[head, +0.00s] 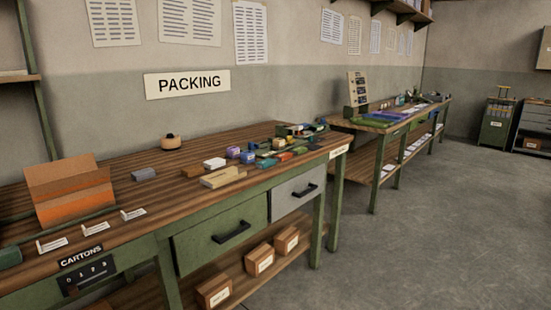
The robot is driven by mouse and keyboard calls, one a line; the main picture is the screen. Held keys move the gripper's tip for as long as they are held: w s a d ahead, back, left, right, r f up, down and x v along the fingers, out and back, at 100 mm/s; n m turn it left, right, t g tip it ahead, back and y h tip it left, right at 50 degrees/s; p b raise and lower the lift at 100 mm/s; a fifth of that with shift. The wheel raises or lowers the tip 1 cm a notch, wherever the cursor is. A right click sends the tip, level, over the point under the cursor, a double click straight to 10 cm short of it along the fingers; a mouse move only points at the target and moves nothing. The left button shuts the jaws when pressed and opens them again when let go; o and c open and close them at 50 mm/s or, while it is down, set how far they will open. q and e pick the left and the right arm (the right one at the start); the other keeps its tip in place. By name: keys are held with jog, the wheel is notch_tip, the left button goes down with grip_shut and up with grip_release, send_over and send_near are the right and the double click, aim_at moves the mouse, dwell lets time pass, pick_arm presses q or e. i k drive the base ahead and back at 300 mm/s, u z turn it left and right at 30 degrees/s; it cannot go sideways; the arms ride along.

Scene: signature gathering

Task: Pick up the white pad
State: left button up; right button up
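A small white block-like item (214,163) lies on the wooden packing bench (120,190), in front of the back wall. It may be the white pad, but it is too small to tell for sure. Several other small boxes and blocks lie close to its right, and a long beige block (222,177) lies just in front of it. Neither of my grippers is in view.
An open orange carton (70,190) stands at the bench's left, with white label cards (95,229) along the front edge. A grey block (144,174) and a tape roll (171,142) lie mid-bench. A second bench (372,123) stands beyond. The right floor (430,220) is clear.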

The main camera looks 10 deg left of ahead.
aim_at(214, 164)
jog(key=z, duration=0.6)
jog(key=i, duration=1.1)
jog(key=u, duration=0.4)
jog(key=i, duration=1)
jog(key=u, duration=0.9)
